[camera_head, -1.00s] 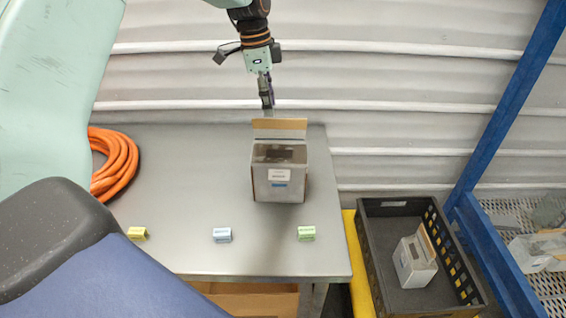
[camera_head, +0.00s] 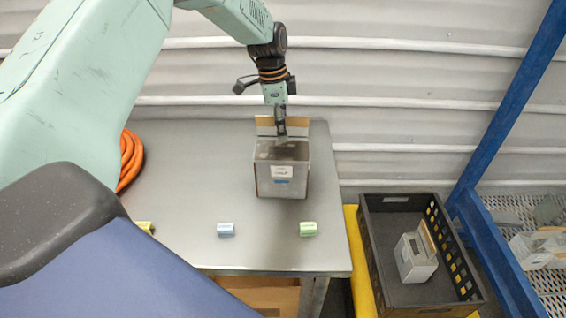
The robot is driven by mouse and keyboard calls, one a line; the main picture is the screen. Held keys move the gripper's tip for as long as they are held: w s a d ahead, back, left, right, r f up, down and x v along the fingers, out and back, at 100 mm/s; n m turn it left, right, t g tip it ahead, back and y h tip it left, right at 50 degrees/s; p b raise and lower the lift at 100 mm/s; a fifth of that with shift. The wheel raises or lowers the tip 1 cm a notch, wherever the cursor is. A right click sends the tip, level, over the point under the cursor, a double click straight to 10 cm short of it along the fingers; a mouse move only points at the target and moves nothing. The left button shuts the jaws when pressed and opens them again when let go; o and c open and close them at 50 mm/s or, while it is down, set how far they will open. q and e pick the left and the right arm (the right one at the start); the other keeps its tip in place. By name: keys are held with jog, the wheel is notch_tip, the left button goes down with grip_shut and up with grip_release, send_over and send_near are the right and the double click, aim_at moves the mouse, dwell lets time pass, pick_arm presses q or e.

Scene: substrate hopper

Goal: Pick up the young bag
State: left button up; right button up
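A grey box-shaped bag (camera_head: 268,185) stands upright on the metal table, with a white and blue label on its front and a tan flap raised at the back. No readable word shows which bag is the young one. My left gripper (camera_head: 281,130) points down at the top of this bag, in front of the flap. Its fingers look close together, and whether they touch the bag or are shut cannot be told. A similar pale bag (camera_head: 415,262) sits in the black crate (camera_head: 372,250). My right gripper is out of view.
The table (camera_head: 190,185) holds yellow (camera_head: 145,227), blue (camera_head: 225,230) and green (camera_head: 307,229) tags along its front and an orange hose coil (camera_head: 130,160) at left. A blue rack post (camera_head: 500,110) stands at right, with another clear container (camera_head: 540,250) beyond it.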

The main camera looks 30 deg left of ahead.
pick_arm(q)
jog(key=shift+s+a+f, duration=0.1)
jog(key=shift+a+f, duration=0.05)
jog(key=shift+a, duration=0.05)
jog(key=shift+d+f, duration=0.1)
jog(key=shift+d, duration=0.05)
dwell(0.4)
grip_shut()
dwell(0.5)
jog(key=shift+w, duration=0.2)
